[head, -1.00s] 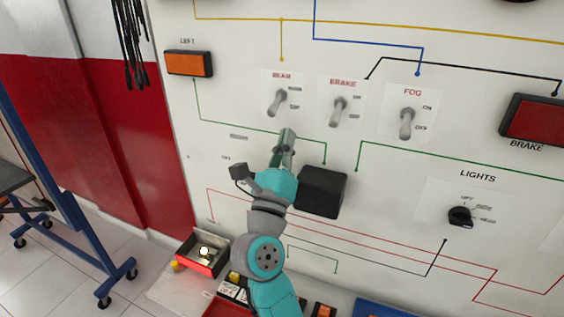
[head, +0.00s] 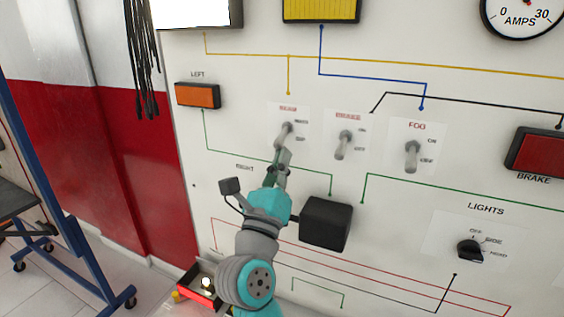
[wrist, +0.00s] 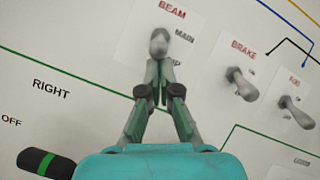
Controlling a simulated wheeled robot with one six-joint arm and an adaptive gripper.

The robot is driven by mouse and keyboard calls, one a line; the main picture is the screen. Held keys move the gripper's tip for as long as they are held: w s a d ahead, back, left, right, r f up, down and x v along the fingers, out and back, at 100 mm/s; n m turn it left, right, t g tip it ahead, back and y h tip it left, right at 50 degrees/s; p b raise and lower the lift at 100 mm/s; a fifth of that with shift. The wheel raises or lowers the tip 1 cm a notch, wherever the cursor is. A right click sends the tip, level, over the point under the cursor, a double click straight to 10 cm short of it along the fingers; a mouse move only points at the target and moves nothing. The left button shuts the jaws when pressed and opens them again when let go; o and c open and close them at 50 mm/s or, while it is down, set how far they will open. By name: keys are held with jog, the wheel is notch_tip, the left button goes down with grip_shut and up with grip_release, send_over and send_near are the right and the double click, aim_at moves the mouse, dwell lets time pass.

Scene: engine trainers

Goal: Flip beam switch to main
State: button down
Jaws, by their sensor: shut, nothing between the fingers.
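The beam switch (head: 284,134) is a grey toggle on a white plate, with MAIN marked above DIP. In the head view its lever slants down and left from its base, much like the brake and fog levers. In the wrist view the beam lever's rounded end (wrist: 159,43) points towards the camera. My gripper (head: 282,155) is shut and empty, its fingertips just below the lever's end. In the wrist view the fingertips (wrist: 160,68) overlap the lower edge of the lever; I cannot tell whether they touch it.
The brake switch (head: 344,144) and fog switch (head: 413,155) stand to the right on the same white panel. A black box (head: 326,223) sticks out below, close to my arm. The lights knob (head: 470,249) is lower right. An orange left lamp (head: 198,95) is upper left.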

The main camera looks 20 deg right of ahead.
aim_at(283, 141)
jog(key=shift+s+a+r+g, duration=0.1)
jog(key=shift+s+r+g, duration=0.1)
jog(key=shift+g, duration=0.1)
jog(key=r+g+y, duration=0.2)
jog(key=a+g, duration=0.1)
jog(key=shift+s+r+m+g+y, duration=0.3)
jog(key=shift+s+r+m+y, duration=0.05)
jog(key=shift+r+m+y, duration=0.05)
jog(key=shift+d+f, duration=0.1)
jog(key=shift+f, duration=0.1)
